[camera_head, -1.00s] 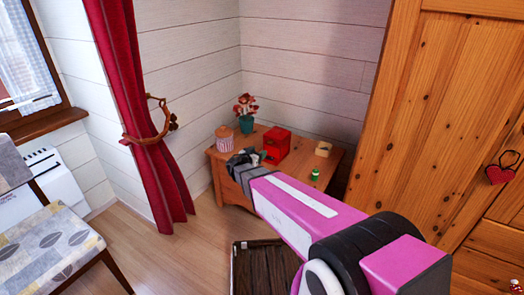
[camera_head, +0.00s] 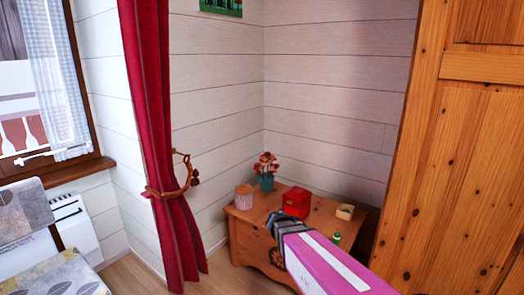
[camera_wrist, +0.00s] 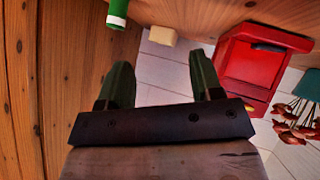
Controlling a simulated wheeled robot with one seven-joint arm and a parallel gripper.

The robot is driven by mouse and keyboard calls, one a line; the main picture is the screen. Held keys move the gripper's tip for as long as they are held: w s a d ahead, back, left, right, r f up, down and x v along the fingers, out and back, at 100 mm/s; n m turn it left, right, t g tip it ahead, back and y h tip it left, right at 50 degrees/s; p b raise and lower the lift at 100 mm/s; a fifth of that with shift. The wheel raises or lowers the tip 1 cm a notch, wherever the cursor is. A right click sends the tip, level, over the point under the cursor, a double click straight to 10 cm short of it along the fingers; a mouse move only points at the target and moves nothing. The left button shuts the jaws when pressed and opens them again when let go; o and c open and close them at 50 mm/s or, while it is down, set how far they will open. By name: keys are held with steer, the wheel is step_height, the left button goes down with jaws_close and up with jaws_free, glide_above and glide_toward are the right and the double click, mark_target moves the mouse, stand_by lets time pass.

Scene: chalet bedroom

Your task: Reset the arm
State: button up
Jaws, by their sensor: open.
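My gripper (camera_wrist: 160,85) is open and empty in the wrist view, its two dark green fingers apart with only the white wall and a small cream block (camera_wrist: 162,36) seen past them. In the head view my pink arm reaches from the lower right, and my gripper (camera_head: 280,220) is at the front of the wooden chest (camera_head: 246,249), partly hidden by the wrist. I cannot tell its exact height over the chest top.
On the chest stand a red box (camera_head: 297,203), a potted plant (camera_head: 266,172), a striped jar (camera_head: 244,197), a small wooden box (camera_head: 345,211) and a green-capped item (camera_head: 337,238). A wooden wardrobe (camera_head: 460,150) is at right, a red curtain (camera_head: 150,120) and chair (camera_head: 50,270) at left.

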steer(key=s+d+n+g+y, duration=0.1)
steer(key=s+n+g+y, duration=0.4)
steer(key=s+y, duration=0.4)
steer(key=s+n, duration=0.1)
steer(key=s, duration=0.4)
